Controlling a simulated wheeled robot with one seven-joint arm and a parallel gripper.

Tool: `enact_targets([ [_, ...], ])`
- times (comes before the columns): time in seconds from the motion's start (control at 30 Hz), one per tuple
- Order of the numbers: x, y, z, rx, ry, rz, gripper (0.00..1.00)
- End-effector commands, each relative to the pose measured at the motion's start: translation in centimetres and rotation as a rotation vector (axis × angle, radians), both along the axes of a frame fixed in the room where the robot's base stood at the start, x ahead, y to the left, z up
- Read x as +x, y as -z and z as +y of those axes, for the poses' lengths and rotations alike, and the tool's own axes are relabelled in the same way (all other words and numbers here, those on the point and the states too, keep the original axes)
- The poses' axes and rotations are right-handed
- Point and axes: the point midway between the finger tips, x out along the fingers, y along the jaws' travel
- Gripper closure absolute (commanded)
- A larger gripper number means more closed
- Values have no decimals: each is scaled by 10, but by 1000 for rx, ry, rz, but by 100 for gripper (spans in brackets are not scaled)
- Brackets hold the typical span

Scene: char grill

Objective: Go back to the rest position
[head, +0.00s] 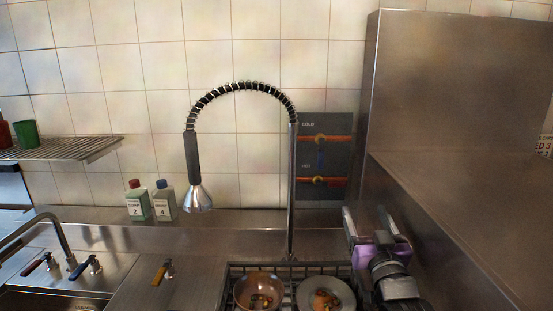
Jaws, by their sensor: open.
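My gripper (368,226) shows at the lower right in the head view, with its two fingers pointing up and spread apart. It is open and nothing shows between its fingers. It stands beside the steel cabinet and to the right of two dishes in a rack. A brown bowl (244,300) with small food pieces and a grey plate (340,289) with food sit in the dark rack (227,280). The lower parts of the dishes are cut off by the picture edge.
A spring-hose tap (291,190) rises behind the rack. Two bottles (137,203) (163,203) stand on the back ledge. A steel cabinet (450,90) and slanted panel (465,215) close off the right side. A sink tap (55,222) and a shelf with cups (25,134) are left.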

Motion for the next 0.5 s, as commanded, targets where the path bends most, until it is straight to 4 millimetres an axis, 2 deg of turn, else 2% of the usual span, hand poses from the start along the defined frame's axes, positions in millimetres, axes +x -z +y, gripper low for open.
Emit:
enact_targets([
  [0.27,-53,30,2,13,0,-39,32],
  [0.37,-84,49,3,21,0,-46,32],
  [0.5,-137,80,4,30,5,-43,32],
])
